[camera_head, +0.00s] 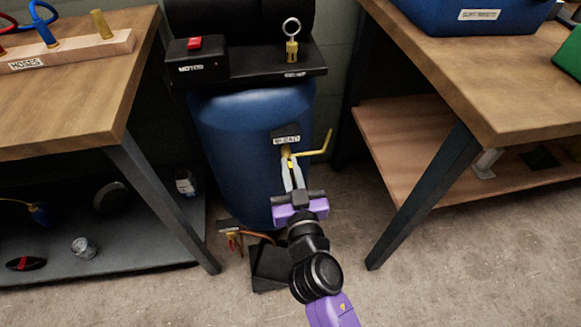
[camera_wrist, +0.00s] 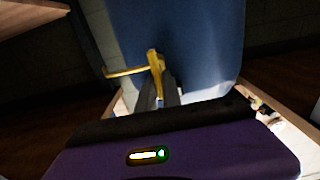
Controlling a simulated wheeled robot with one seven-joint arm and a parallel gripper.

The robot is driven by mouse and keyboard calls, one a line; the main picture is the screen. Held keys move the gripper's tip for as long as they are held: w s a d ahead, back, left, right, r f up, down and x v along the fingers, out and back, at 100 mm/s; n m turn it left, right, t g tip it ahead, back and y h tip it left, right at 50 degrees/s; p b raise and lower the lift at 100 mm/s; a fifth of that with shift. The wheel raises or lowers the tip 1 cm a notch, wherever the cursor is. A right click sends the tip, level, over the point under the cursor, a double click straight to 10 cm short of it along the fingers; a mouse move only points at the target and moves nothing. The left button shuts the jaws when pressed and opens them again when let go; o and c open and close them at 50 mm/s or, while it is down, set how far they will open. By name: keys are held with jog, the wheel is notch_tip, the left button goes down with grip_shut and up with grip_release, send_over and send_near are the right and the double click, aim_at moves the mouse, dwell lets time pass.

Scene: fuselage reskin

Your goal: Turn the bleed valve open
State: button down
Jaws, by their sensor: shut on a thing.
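The yellow bleed valve (camera_head: 287,152) sits low on the front of the blue tank (camera_head: 240,125), under a small white label. Its yellow lever (camera_head: 320,148) sticks out to the right, with its end bent upward. My gripper (camera_head: 290,168) reaches up to the valve from below, and its fingers are shut on it. In the wrist view the fingers (camera_wrist: 159,95) close on the yellow valve (camera_wrist: 154,65), and the lever (camera_wrist: 122,71) points left. The exact contact between fingers and valve is too small to make out.
A black box labelled MOTOR (camera_head: 198,62) and a brass ring-pull fitting (camera_head: 291,42) sit on top of the tank. Wooden benches stand at left (camera_head: 70,95) and right (camera_head: 480,75), with legs close to the tank. A black block (camera_head: 270,268) lies on the floor beside my arm.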

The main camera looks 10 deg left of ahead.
jog(key=shift+f, duration=0.1)
jog(key=shift+s+a+f+n, duration=0.1)
jog(key=shift+a+f+n, duration=0.2)
jog(key=shift+n, duration=2.7)
jog(key=shift+s+a+f+n, duration=0.15)
jog(key=shift+f+n, duration=0.15)
jog(key=shift+n, duration=2.7)
jog(key=shift+a+f+n, duration=0.25)
jog(key=shift+f+n, duration=0.05)
jog(key=shift+n, duration=2.7)
jog(key=c, duration=1.5)
grip_release()
jog(key=shift+r, duration=0.1)
